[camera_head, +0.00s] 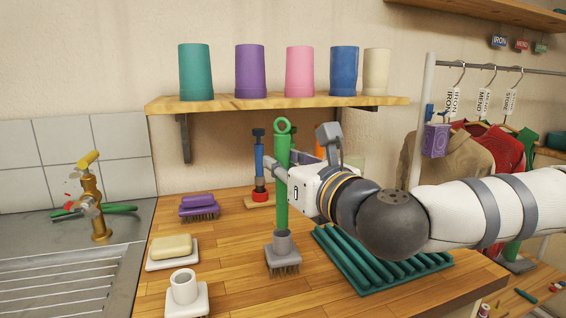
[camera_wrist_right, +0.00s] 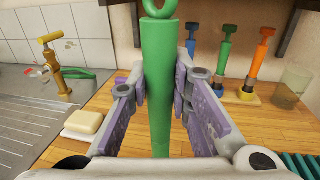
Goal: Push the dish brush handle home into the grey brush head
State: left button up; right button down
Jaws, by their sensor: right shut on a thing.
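The green dish brush handle (camera_head: 281,206) stands upright with a ring at its top. My right gripper (camera_head: 279,172) is shut on its upper part; in the right wrist view the two purple-padded fingers (camera_wrist_right: 164,88) press the handle (camera_wrist_right: 160,120) from both sides. The grey brush head (camera_head: 283,256) sits bristles down on the wooden counter, its round socket pointing up. The handle's lower end meets the socket's top in the head view; I cannot tell how deep it sits. The brush head is hidden in the wrist view. My left gripper is not in view.
A green ribbed rack (camera_head: 372,262) lies right of the brush head. A soap dish with soap (camera_head: 171,248), a white cup-like socket (camera_head: 184,287) and a purple brush (camera_head: 198,202) are to the left. Finished-looking brushes (camera_wrist_right: 227,58) stand behind. A shelf with cups (camera_head: 280,102) hangs above.

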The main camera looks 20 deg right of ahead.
aim_at(284, 133)
jog(key=shift+f+b, duration=0.85)
jog(key=shift+f, duration=1.4)
jog(key=c, duration=1.4)
grip_release()
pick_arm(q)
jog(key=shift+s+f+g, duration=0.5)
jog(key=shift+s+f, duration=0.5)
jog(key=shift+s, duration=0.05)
pick_arm(e)
notch_tip(284, 133, up, 10)
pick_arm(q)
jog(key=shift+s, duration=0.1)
pick_arm(e)
jog(key=shift+f, duration=0.1)
